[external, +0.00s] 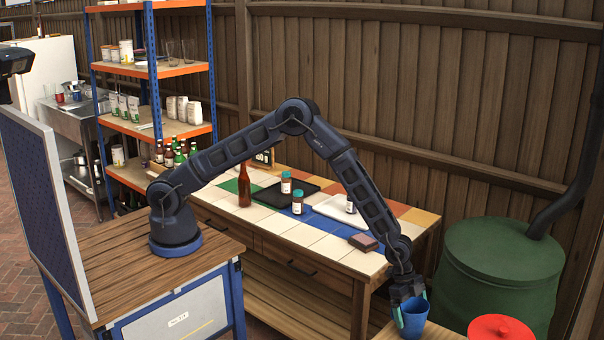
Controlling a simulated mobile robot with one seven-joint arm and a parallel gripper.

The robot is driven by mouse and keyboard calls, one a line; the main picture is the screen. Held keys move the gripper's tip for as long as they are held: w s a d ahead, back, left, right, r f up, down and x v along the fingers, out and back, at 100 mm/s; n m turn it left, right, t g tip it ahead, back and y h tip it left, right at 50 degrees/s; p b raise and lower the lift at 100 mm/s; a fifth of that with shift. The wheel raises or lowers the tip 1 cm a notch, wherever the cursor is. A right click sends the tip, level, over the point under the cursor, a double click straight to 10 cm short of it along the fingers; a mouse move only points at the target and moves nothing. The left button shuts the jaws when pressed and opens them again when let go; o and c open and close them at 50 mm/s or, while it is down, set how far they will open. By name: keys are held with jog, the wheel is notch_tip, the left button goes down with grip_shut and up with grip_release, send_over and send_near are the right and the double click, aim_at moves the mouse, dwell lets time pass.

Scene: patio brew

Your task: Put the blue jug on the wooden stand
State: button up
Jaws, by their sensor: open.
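The blue jug (413,319) is at the bottom edge of the external view, right of centre, and looks upright. A wooden top (445,334), which may be the wooden stand, shows around it and is cut off by the frame. My gripper (410,305) points down at the jug's rim with its fingers open, one on each side of the jug. I cannot tell whether the fingers touch it. The jug's base is at the frame edge, so its contact with the wood is not clear.
A red round lid or container (500,328) is right of the jug, with a green barrel (497,270) behind. The tiled bench (290,235) holds a brown bottle (244,186), small jars, a black tray (268,196) and a dark block (363,242).

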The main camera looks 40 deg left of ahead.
jog(key=v, duration=1.2)
jog(key=shift+w+a+r, duration=0.15)
jog(key=shift+w+r, duration=0.05)
jog(key=shift+r, duration=0.05)
jog(key=w+a+r+n+t, duration=0.1)
jog(key=w+a+r+n, duration=0.1)
jog(key=w+a+r, duration=0.7)
jog(key=w+a+r+n+t, duration=0.15)
jog(key=w+a+r, duration=0.25)
jog(key=a+r, duration=0.5)
jog(key=w+a+r+n+t+y, duration=0.1)
jog(key=w+a+r+n, duration=0.2)
jog(key=a, duration=0.9)
jog(key=a+r+n+t+y, duration=0.15)
jog(key=a+r, duration=0.45)
jog(key=a, duration=0.6)
jog(key=s+a+r+n, duration=0.3)
jog(key=s+a, duration=0.1)
jog(key=a, duration=0.7)
jog(key=s+a+r+n, duration=0.3)
jog(key=s+a+n, duration=0.1)
jog(key=a, duration=0.7)
jog(key=s+a+f+n+y, duration=0.1)
jog(key=s+a+n, duration=0.4)
jog(key=s+a, duration=0.8)
jog(key=shift+s+y, duration=0.4)
jog(key=shift+y, duration=0.05)
